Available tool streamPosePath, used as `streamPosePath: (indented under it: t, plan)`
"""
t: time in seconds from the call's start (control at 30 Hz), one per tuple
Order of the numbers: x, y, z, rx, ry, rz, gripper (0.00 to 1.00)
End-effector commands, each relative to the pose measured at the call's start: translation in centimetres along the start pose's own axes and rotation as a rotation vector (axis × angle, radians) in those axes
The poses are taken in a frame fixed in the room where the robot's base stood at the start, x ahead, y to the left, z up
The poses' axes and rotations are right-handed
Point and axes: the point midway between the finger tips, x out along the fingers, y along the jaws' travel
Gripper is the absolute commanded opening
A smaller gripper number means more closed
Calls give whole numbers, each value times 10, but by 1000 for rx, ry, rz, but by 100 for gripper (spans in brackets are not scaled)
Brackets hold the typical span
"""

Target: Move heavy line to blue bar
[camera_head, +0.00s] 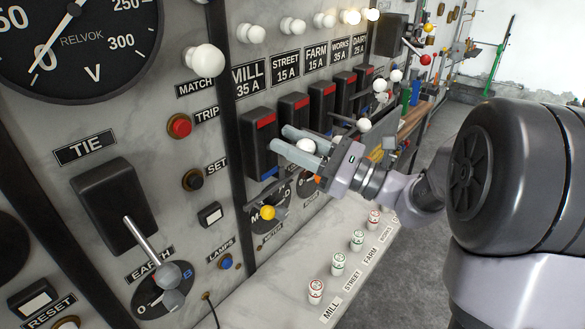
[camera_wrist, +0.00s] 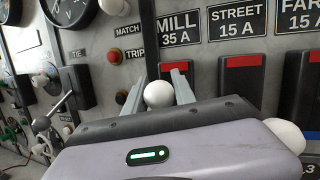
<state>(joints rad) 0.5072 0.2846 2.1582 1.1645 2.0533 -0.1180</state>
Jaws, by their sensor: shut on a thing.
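My gripper (camera_head: 285,139) is shut on a white ball knob (camera_head: 306,146) in front of the MILL 35 A switch. The knob also shows between the two grey fingers in the wrist view (camera_wrist: 158,94). The black MILL switch housing (camera_head: 257,150) has a red strip near its top and a bit of blue at its lower edge. The MILL 35 A label (camera_wrist: 179,27) is above it. The lever behind the held knob is hidden by the fingers, so its exact position cannot be told.
The STREET switch (camera_wrist: 240,85) stands close on the right, and another white knob (camera_wrist: 285,136) is beside my gripper. The TIE switch (camera_head: 113,205) with its metal lever is at left. Several white-topped plugs (camera_head: 338,263) stand on the ledge.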

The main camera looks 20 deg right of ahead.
Motion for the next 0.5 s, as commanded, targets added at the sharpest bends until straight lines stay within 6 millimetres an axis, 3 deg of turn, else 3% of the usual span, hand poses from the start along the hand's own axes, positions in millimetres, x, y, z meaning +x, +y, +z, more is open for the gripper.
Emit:
streamPosePath:
  t: [0.03,0.17,0.5]
  plan:
    - [-4,1,-20,-8,-37,0,0]
    - [-7,0,-27,-39,-149,-5,0]
    - [-17,3,-45,-38,-139,-5,0]
